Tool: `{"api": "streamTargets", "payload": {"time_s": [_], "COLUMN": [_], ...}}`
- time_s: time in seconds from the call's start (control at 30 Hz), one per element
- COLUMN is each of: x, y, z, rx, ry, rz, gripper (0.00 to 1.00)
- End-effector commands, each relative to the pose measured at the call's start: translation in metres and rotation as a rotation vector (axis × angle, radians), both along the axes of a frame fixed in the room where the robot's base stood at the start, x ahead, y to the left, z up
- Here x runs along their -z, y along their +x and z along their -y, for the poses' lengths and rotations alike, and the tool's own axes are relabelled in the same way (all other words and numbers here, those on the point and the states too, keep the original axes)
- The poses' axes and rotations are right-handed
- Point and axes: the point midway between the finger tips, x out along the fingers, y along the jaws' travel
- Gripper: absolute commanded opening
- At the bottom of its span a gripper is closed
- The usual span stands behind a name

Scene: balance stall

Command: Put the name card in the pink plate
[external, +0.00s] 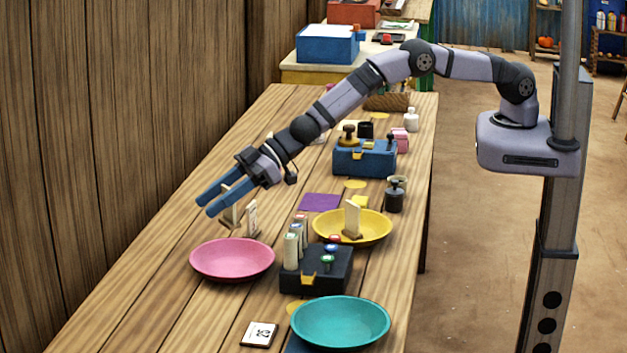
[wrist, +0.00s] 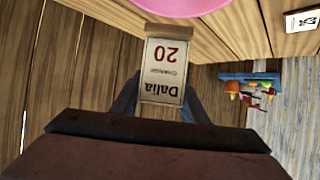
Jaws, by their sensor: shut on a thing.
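The name card (wrist: 164,75) is a pale upright card reading "Dalia" and "20" on a wooden foot. In the wrist view it sits between my blue fingers, with its foot towards the pink plate. My gripper (external: 217,199) is shut on it, and the card also shows edge-on between the fingers in the external view (external: 231,207). The pink plate (external: 232,260) lies empty on the wooden table, below and a little right of my gripper. Its rim also shows at the top of the wrist view (wrist: 183,8).
A yellow plate (external: 375,231) holds another wooden-footed card (external: 352,218). A dark box (external: 315,277) with colored-topped tubes stands right of the pink plate.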

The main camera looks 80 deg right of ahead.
Motion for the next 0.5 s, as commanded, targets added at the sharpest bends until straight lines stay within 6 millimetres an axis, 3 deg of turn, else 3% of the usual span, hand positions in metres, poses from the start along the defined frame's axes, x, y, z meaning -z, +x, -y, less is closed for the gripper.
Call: {"api": "streamTargets", "payload": {"time_s": [0.5], "x": [0.053], "y": [0.000], "z": [0.000], "rx": [0.000], "ry": [0.000], "rz": [0.000], "gripper": [0.18]}}
